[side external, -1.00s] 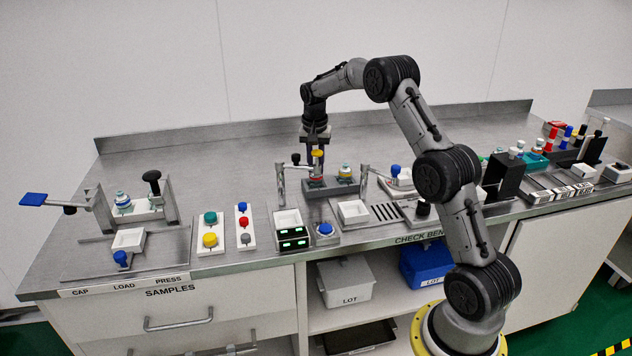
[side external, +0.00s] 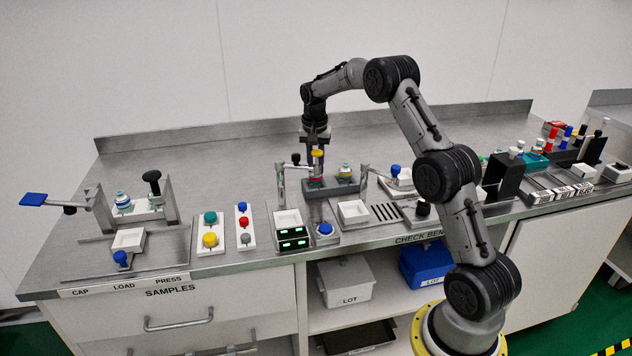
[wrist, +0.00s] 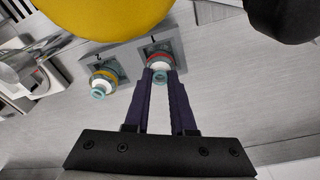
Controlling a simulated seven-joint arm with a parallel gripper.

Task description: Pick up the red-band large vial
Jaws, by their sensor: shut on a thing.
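The red-band large vial (wrist: 160,62) stands upright in the holder position marked 1, with a red band and a pale teal top. My gripper (wrist: 161,76) is over it, its two dark fingers closed on the vial's upper part. In the side view my gripper (side external: 316,168) points down at the left end of the grey holder (side external: 334,190), and the red band (side external: 316,178) shows just below the fingers. The vial's lower part is hidden in the holder.
A yellow-band vial (wrist: 103,80) stands beside it in position 2. A yellow knob (side external: 317,153) and a black knob (side external: 295,158) are close to my gripper. A metal post (side external: 281,185) stands in front on the left. The bench behind is clear.

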